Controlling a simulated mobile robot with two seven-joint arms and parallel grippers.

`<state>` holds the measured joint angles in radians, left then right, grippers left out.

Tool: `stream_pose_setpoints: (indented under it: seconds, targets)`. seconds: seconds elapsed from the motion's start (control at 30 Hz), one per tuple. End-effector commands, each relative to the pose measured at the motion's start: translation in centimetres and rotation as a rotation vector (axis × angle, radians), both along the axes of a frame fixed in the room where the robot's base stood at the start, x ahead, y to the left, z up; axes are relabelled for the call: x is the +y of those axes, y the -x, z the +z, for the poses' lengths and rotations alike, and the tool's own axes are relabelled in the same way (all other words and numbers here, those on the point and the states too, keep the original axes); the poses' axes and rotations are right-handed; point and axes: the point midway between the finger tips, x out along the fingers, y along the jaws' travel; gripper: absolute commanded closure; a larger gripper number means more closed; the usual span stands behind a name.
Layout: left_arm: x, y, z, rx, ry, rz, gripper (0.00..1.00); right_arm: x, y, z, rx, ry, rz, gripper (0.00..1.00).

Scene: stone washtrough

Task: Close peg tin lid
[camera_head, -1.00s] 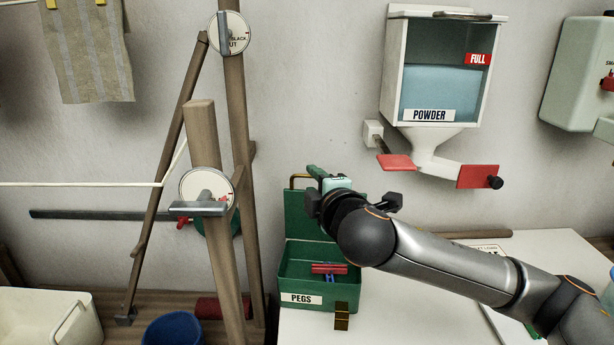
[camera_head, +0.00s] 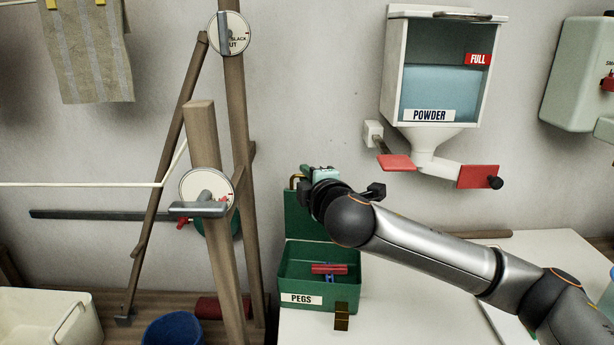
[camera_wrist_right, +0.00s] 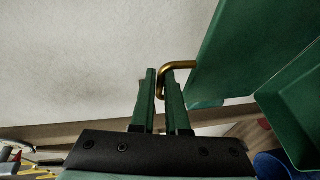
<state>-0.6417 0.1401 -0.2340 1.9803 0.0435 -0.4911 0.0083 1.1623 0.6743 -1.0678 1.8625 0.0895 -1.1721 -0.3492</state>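The green peg tin (camera_head: 330,294), labelled PEGS, stands at the left end of the white worktop. Its green lid (camera_head: 297,213) stands up at the back, so the tin is open. A red and a blue peg (camera_head: 329,269) show inside. A brass loop handle (camera_head: 294,181) sits on the lid's top edge. My right gripper (camera_head: 310,172) is at this handle. In the right wrist view, the brass handle (camera_wrist_right: 178,66) reaches between the green fingertips of my right gripper (camera_wrist_right: 160,85). The gap is narrow, and I cannot tell if they grip it. My left gripper is not in view.
A brass hasp (camera_head: 341,316) hangs at the tin's front. Wooden posts (camera_head: 222,230) stand close to the left. A powder dispenser (camera_head: 440,75) with red paddles hangs on the wall above right. A blue bucket (camera_head: 173,329) is lower left.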

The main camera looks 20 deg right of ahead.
Motion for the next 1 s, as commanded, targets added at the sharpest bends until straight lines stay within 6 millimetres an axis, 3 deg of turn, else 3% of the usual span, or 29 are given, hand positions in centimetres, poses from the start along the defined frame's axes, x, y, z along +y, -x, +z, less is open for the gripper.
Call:
stream_pose_setpoints:
  seconds: [0.1,1.0]
  targets:
    - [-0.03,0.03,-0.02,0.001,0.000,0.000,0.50,-0.02,0.01,-0.02,0.000,0.000,0.000,1.00]
    - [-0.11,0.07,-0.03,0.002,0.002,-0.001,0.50,-0.05,0.01,-0.03,0.001,0.000,-0.001,1.00]
